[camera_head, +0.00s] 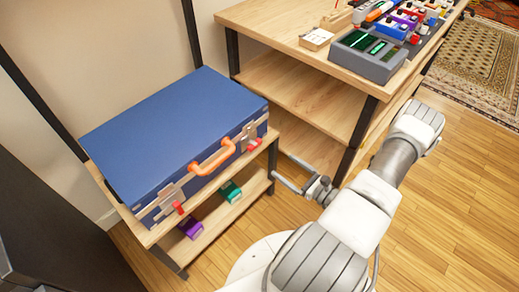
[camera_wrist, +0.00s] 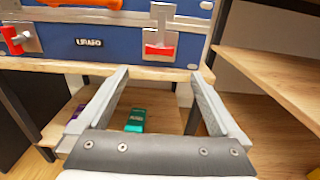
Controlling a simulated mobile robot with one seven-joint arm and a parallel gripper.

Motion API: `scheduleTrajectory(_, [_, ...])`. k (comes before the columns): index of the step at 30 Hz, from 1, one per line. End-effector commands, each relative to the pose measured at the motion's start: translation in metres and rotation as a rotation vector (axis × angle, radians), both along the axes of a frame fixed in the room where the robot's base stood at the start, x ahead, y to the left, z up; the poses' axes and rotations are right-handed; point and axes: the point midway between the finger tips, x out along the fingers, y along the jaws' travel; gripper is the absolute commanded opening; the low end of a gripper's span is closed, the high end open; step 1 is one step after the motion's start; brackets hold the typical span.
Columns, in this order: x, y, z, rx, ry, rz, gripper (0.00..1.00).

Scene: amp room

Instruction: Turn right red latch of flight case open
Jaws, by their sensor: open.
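The blue flight case (camera_head: 175,130) lies closed on a wooden stand, with an orange handle (camera_head: 213,157) on its front. Its right red latch (camera_head: 253,143) sits on a metal plate near the front right corner; in the wrist view the latch (camera_wrist: 160,50) is just beyond and above the space between my fingertips. The left red latch (camera_head: 178,207) is near the other front corner and also shows in the wrist view (camera_wrist: 12,40). My gripper (camera_head: 278,165) is open and empty, in front of the right latch and apart from it.
The wooden stand (camera_wrist: 65,67) has a lower shelf with a purple item (camera_head: 191,228) and a green item (camera_head: 231,191). A wooden table (camera_head: 290,32) bearing several electronic devices stands to the right, its shelves close to my gripper. The floor in front is clear.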

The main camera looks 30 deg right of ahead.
Motion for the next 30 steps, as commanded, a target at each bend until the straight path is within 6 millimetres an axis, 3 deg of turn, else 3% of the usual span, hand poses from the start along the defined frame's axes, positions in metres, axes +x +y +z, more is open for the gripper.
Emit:
scheduleTrajectory(9, [0.067, 0.026, -0.002, 0.000, -0.001, 0.005, 1.00])
scheduleTrajectory(15, [0.100, 0.037, -0.001, -0.002, -0.002, 0.004, 1.00])
scheduleTrajectory(21, [0.116, 0.043, 0.000, -0.001, 0.000, 0.003, 1.00])
scheduleTrajectory(30, [0.118, 0.043, 0.000, -0.001, 0.000, 0.002, 1.00])
